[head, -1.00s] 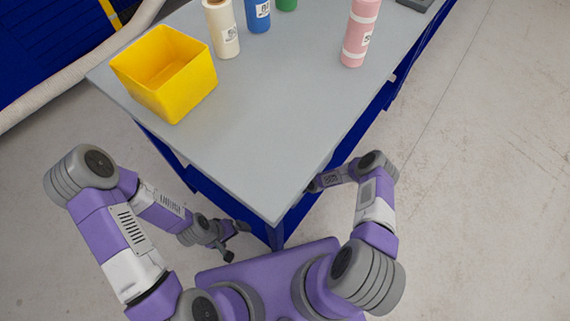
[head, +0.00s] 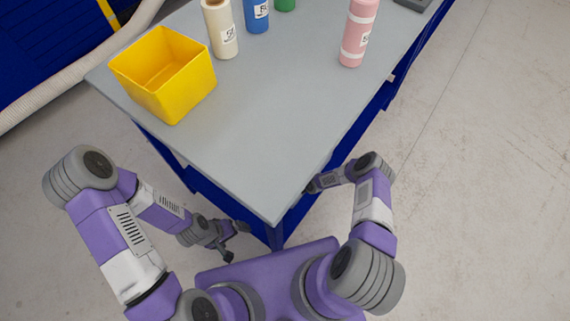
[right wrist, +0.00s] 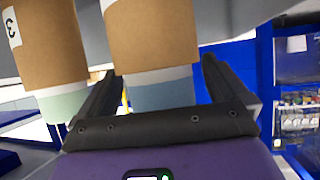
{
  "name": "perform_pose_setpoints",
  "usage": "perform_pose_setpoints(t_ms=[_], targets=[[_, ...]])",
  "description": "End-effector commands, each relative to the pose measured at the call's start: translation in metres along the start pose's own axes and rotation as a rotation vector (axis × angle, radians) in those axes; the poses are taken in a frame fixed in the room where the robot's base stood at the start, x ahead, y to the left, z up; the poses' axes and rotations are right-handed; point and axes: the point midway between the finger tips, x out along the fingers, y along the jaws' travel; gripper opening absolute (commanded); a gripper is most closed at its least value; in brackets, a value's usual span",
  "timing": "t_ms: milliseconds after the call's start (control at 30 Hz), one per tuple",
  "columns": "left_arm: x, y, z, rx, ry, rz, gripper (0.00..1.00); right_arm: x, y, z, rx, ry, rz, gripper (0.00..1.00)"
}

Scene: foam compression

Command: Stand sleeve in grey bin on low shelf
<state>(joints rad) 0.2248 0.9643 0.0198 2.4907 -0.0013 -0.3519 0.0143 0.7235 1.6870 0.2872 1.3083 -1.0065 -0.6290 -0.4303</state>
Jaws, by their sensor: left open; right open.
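In the right wrist view two brown cardboard-coloured sleeves stand close ahead, one with a pale blue end (right wrist: 160,90) and one at left with a pale green end (right wrist: 62,103) and a white label. Their upper parts are cut off by the frame. My right gripper (right wrist: 160,70) is open, its dark fingers to either side of the blue-ended sleeve; I cannot tell whether they touch it. In the head view the right gripper is hidden by the table edge. My left gripper (head: 234,241) is open and empty beside the table's near corner. I cannot make out the grey bin.
On the grey table (head: 240,135) stand a yellow bin (head: 175,90), a cream roll (head: 220,30), a blue roll (head: 257,15), a green roll (head: 286,4) and a pink roll (head: 358,35). The near tabletop is clear. A dark grey object (head: 412,3) is cut off at the far edge.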

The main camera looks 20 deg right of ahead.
Motion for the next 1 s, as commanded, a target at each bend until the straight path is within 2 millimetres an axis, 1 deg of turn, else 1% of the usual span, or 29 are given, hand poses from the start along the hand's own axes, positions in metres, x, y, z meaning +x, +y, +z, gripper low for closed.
perform_pose_setpoints(t_ms=[133, 200, 300, 500, 600, 700, 833, 1000], targets=[[0.000, 0.000, 0.000, 0.000, 0.000, 0.000, 1.00, -0.003, 0.001, -0.006, 0.000, 0.000, 0.002, 1.00], [0.000, 0.000, 0.000, 0.000, 0.000, 0.000, 1.00, -0.007, 0.001, -0.012, 0.001, 0.001, 0.001, 1.00], [-0.013, 0.005, 0.001, 0.000, 0.000, 0.000, 1.00, -0.030, 0.001, -0.013, 0.001, -0.003, 0.000, 1.00], [-0.030, 0.011, 0.001, 0.000, 0.000, 0.000, 1.00, -0.077, 0.001, -0.014, 0.001, -0.003, 0.001, 1.00], [-0.036, 0.014, 0.002, 0.000, 0.000, 0.000, 1.00, -0.097, 0.001, -0.013, 0.001, -0.002, 0.000, 1.00], [-0.040, 0.015, 0.002, 0.000, 0.000, 0.000, 1.00, -0.112, 0.001, -0.012, 0.001, -0.001, 0.001, 1.00], [-0.043, 0.016, 0.002, 0.000, 0.000, 0.000, 1.00, -0.123, 0.000, -0.011, 0.000, -0.001, 0.001, 1.00], [-0.043, 0.016, 0.002, 0.000, 0.000, 0.000, 1.00, -0.126, 0.000, -0.010, 0.000, 0.000, 0.000, 1.00]])
